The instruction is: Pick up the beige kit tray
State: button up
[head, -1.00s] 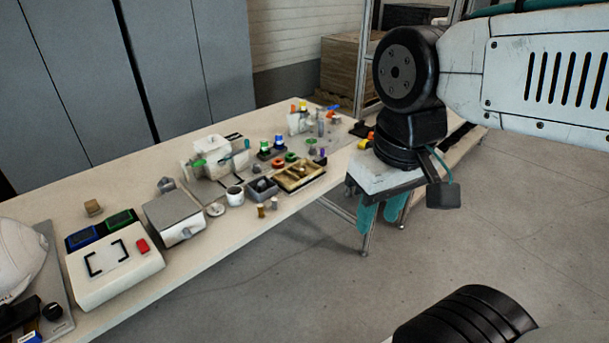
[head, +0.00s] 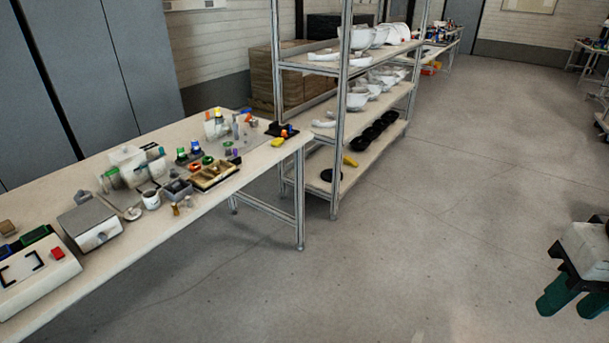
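The beige kit tray (head: 203,188) lies on the light workbench near its front edge, in the head view left of the middle. It is a shallow tan tray with dividers, and small parts seem to lie in it. My gripper (head: 567,312) is at the right edge of the view, over the open floor and far to the right of the tray. Its two teal fingers point down, are apart, and show nothing between them. Part of the gripper and the arm is cut off by the frame.
A small grey bin (head: 178,191) and a white cup (head: 151,200) stand left of the tray. Several small coloured parts lie behind it. The workbench (head: 150,247) holds a grey-topped box (head: 92,225). A metal shelf (head: 342,130) with helmet shells stands behind.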

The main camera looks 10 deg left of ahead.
aim_at(204, 178)
jog(key=z, duration=0.5)
jog(key=i, duration=1.55)
jog(key=u, duration=1.25)
jog(key=i, duration=0.8)
jog(key=u, duration=1.15)
jog(key=i, duration=0.3)
jog(key=u, duration=0.25)
